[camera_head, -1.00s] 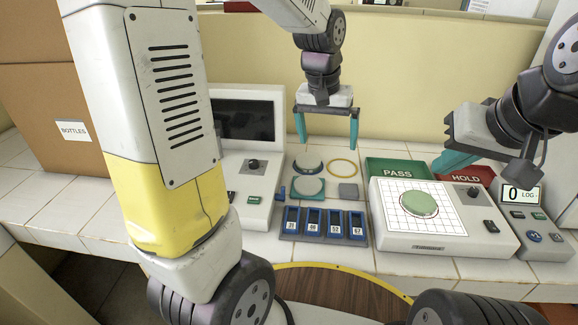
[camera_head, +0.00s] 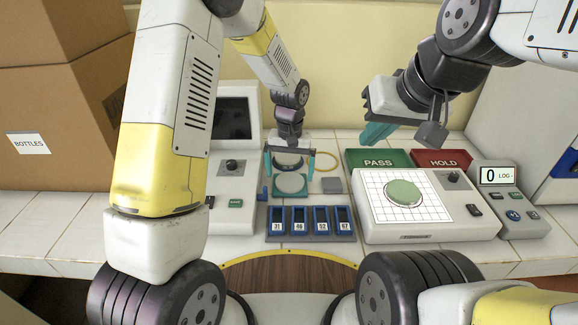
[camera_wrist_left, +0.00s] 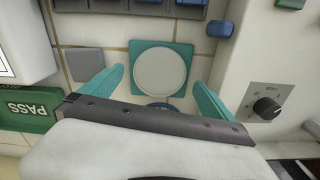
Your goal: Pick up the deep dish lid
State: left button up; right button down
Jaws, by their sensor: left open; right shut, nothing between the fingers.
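No label shows which piece is the deep dish lid. A pale disc (camera_head: 290,183) lies on a teal square base on the counter; the left wrist view shows it face-on (camera_wrist_left: 160,72). A blue-rimmed round piece (camera_head: 288,160) lies just behind it, mostly hidden by the gripper in the left wrist view (camera_wrist_left: 161,105). My left gripper (camera_head: 289,164) is open and empty, pointing down with its teal fingers on either side of the blue-rimmed piece. My right gripper (camera_head: 376,133) is shut and empty, above the PASS tray.
A yellow ring (camera_head: 327,159) and grey square (camera_head: 332,185) lie right of the left gripper. A rack (camera_head: 311,237) of numbered blue slots is in front. A grid-topped device (camera_head: 430,232) bears a green disc (camera_head: 404,193). A box-like instrument (camera_head: 233,187) stands close on the left.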

pick_arm(q)
notch_tip(320, 180, down, 2)
jog(key=c, duration=1.5)
jog(key=shift+r, duration=0.1)
